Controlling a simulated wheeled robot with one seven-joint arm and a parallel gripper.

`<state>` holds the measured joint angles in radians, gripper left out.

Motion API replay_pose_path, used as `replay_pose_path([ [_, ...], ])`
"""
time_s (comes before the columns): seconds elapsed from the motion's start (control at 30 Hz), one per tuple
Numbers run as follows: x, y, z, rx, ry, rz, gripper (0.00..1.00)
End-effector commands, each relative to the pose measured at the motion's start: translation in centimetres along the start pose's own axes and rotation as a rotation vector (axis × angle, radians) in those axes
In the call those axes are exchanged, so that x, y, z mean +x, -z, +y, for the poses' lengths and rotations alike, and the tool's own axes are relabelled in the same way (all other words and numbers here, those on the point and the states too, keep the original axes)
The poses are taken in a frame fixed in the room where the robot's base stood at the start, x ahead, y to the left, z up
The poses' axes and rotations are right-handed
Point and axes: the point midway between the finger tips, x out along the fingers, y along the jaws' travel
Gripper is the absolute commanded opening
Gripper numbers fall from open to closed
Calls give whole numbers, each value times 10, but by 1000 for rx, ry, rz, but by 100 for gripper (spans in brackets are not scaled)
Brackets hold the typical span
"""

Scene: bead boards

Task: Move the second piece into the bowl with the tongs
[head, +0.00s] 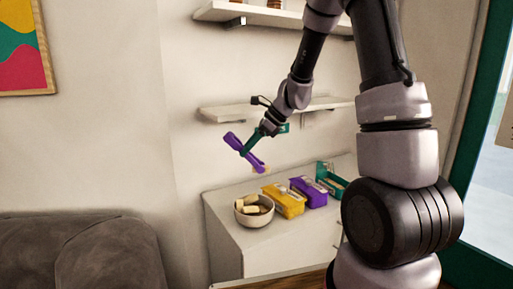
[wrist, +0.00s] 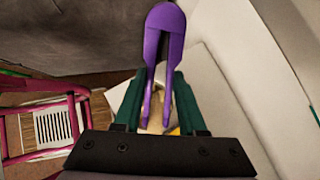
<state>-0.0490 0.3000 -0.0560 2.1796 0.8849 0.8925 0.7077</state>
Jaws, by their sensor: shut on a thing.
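My gripper (head: 251,143) is shut on the purple tongs (head: 233,141) and holds them in the air, tilted, above the cabinet. In the wrist view the tongs (wrist: 163,18) stand between the green fingers, their two arms pointing toward my gripper's base. A small tan patch (head: 262,170) shows at the tongs' lower end in the head view; I cannot tell whether it is a piece held in the tips. The bowl (head: 240,217) stands below on the cabinet, at its left end. Several pale pieces (head: 252,209) show in it.
A yellow box (head: 289,204), a purple box (head: 311,193) and a green box (head: 333,181) stand in a row right of the bowl on the white cabinet (head: 262,240). A wall shelf (head: 225,112) is behind my gripper. A dark sofa (head: 80,255) is at the left.

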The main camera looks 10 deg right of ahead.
Motion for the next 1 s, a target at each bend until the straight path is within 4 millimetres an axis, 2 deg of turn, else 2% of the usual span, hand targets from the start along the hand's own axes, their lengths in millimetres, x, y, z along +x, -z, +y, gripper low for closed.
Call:
replay_pose_path([
  [0.57,5,1,3,-7,-9,0,0],
  [1.0,41,32,5,-6,-10,0,0],
])
